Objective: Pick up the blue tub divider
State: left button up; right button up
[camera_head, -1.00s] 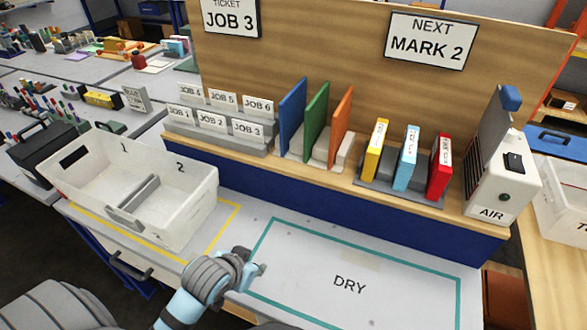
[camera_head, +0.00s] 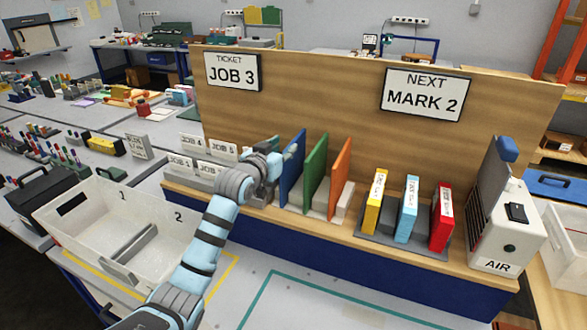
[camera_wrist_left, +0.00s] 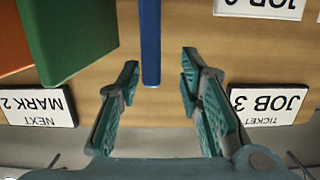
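The blue tub divider (camera_head: 293,180) stands upright at the left end of a row on the wooden shelf, beside a green divider (camera_head: 315,172) and an orange divider (camera_head: 339,178). My left gripper (camera_head: 289,153) is at the blue divider's left side in the head view. In the left wrist view the blue divider (camera_wrist_left: 150,42) shows edge-on between the two spread fingers of the open gripper (camera_wrist_left: 160,66), with gaps on both sides. The green divider (camera_wrist_left: 68,38) is just left of the fingers there. My right gripper is not in view.
A white tub (camera_head: 62,222) marked 1 and 2, with a grey partition inside, stands at the left. Job cards (camera_head: 181,164) are left of the blue divider, partly hidden by my arm. A wooden backboard (camera_head: 310,90) rises behind. Yellow, light blue and red blocks stand right.

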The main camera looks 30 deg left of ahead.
aim_at(291, 143)
pick_arm(q)
jog(key=w, duration=0.2)
jog(key=w+f, duration=0.1)
jog(key=w, duration=0.1)
jog(key=shift+w+d+f, duration=0.1)
jog(key=shift+w+f, duration=0.05)
jog(key=shift+w, duration=0.25)
jog(key=shift+s, duration=0.1)
grip_shut()
